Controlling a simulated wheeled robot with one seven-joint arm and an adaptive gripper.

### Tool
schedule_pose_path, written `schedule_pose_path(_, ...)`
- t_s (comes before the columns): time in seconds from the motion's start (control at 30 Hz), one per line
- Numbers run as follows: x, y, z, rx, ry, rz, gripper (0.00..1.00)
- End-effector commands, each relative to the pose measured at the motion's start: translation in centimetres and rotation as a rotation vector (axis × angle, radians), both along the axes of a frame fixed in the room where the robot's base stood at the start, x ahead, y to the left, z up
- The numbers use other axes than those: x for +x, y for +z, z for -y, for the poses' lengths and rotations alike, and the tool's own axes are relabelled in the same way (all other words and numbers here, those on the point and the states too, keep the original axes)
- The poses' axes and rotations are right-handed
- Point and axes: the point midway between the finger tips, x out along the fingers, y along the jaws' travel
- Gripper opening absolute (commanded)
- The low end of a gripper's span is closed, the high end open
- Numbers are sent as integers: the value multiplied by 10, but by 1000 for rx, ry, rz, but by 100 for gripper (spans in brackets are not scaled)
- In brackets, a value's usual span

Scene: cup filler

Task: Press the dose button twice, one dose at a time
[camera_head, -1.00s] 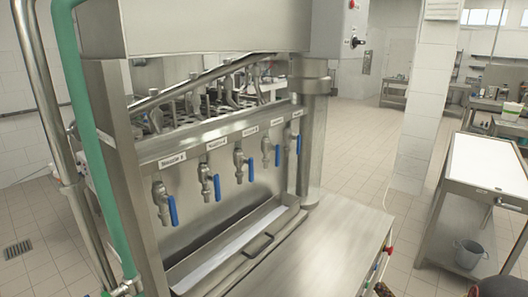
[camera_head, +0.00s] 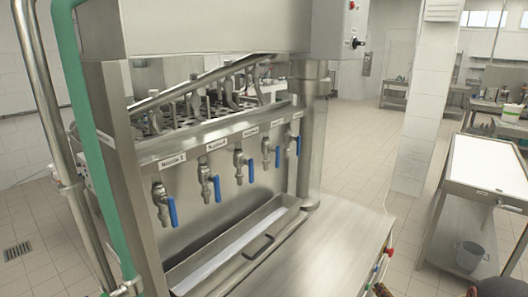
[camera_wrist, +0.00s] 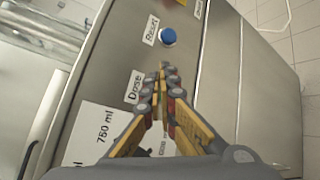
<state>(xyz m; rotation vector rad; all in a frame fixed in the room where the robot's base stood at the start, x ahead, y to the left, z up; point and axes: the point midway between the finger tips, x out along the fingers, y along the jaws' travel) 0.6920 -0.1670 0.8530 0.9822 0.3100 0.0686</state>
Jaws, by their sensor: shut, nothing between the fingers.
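The Dose label (camera_wrist: 134,88) is on the metal control panel in the wrist view. My gripper (camera_wrist: 165,72) is shut and empty, with its fingertips together just right of this label. The dose button itself does not show; the fingers cover the panel beside the label. I cannot tell whether the tips touch it. A blue button (camera_wrist: 168,37) with a Reset label (camera_wrist: 150,31) stands clear beyond the fingertips.
A white 750 ml label (camera_wrist: 102,128) lies near the fingers. The head view shows the filler's blue-handled nozzles (camera_head: 206,184) above a drip tray (camera_head: 262,246), and a red button (camera_head: 390,251) on the front edge. A side table (camera_head: 490,165) stands at right, across open floor.

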Motion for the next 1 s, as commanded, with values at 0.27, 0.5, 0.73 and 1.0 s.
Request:
schedule_pose_path(0.27, 0, 0, 0, 0, 0, 0, 0)
schedule_pose_path(0.5, 0, 0, 0, 0, 0, 0, 0)
schedule_pose_path(0.73, 3, 0, -5, 0, 1, 2, 0)
schedule_pose_path(1.0, 5, 1, -7, 0, 0, 0, 0)
